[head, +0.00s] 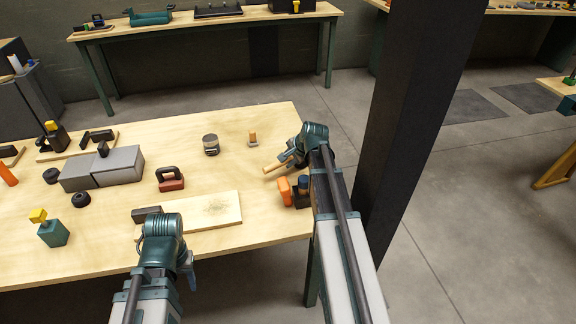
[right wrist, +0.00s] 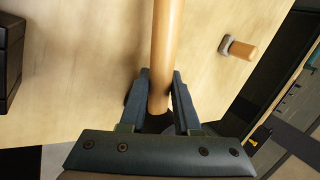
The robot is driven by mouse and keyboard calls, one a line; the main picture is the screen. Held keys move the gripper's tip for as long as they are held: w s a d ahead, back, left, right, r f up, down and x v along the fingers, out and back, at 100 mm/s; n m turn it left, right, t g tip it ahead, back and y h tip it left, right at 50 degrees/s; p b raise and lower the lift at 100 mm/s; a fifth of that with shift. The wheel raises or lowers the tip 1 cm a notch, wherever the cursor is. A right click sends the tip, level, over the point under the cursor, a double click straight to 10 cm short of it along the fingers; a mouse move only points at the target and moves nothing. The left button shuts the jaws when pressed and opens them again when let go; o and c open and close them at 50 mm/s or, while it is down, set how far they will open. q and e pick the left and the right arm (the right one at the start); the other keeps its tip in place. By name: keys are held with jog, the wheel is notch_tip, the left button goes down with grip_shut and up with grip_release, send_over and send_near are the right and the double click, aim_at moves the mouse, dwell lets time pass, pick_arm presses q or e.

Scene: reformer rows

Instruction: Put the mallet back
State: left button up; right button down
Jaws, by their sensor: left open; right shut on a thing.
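My right gripper (head: 296,158) is shut on a round wooden handle (head: 277,167), held near the table's right end. In the right wrist view the handle (right wrist: 166,50) runs from between the fingers (right wrist: 160,90) out past the top edge. I take it for the mallet's handle; no mallet head can be made out. My left gripper (head: 188,272) is open near the table's front edge, partly hidden by its own wrist.
A pale board (head: 213,209) lies between the arms, with a dark block (head: 147,214) at its left end. An orange item (head: 284,189) and a black box (head: 301,197) stand beside my right arm.

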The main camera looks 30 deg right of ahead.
jog(key=shift+f, duration=0.15)
jog(key=c, duration=0.6)
grip_release()
jog(key=shift+s+r+p, duration=0.25)
jog(key=shift+r+p, duration=0.3)
jog(key=shift+r, duration=0.1)
jog(key=p+v, duration=0.9)
jog(key=v, duration=0.2)
jog(key=shift+s, duration=0.1)
